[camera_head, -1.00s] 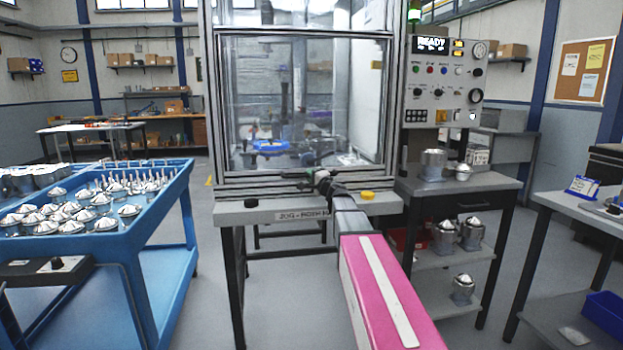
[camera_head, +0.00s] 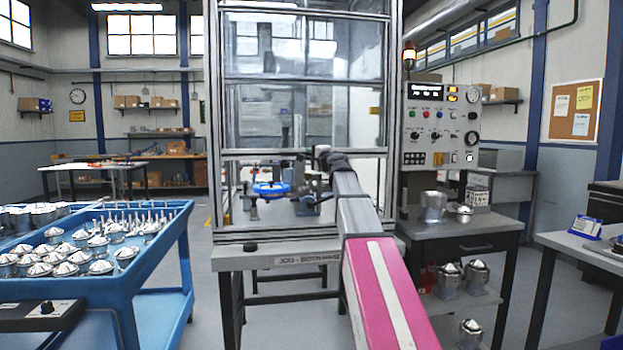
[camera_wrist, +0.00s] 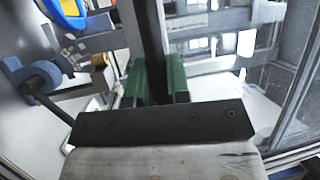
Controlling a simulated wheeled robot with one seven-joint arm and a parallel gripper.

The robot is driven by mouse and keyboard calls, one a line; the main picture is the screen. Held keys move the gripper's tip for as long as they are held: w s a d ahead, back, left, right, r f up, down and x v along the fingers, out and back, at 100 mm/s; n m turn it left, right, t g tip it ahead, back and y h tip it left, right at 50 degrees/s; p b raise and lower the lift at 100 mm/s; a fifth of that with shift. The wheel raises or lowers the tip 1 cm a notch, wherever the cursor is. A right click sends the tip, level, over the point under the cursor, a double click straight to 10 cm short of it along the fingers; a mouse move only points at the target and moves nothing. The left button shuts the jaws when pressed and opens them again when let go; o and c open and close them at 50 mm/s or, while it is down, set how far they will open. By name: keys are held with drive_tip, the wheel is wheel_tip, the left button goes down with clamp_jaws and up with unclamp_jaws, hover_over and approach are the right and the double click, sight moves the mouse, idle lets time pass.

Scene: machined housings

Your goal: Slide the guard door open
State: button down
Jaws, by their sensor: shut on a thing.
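The guard door is a clear pane in a grey frame, with its bottom rail (camera_head: 255,153) raised well above the machine bed (camera_head: 290,258). An open gap shows below the rail. My gripper (camera_head: 322,158) is at that rail, right of its middle. In the wrist view my gripper's green fingers (camera_wrist: 157,82) are closed on the dark bar of the door handle (camera_wrist: 151,35). In the head view my wrist hides most of the handle.
Inside the enclosure are a blue round part (camera_head: 271,189) and metal fixtures. A control panel (camera_head: 440,125) with an orange-lit lamp stands right. A blue cart (camera_head: 150,262) with metal housings stands left. A grey side table (camera_head: 465,235) is at right.

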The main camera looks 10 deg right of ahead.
approach(304, 80)
drive_tip(key=x, duration=0.4)
drive_tip(key=shift+a, duration=0.1)
drive_tip(key=c, duration=1.1)
unclamp_jaws()
drive_tip(key=shift+f, duration=0.1)
drive_tip(key=v, duration=1)
drive_tip(key=shift+s, duration=0.3)
drive_tip(key=shift+f, duration=0.1)
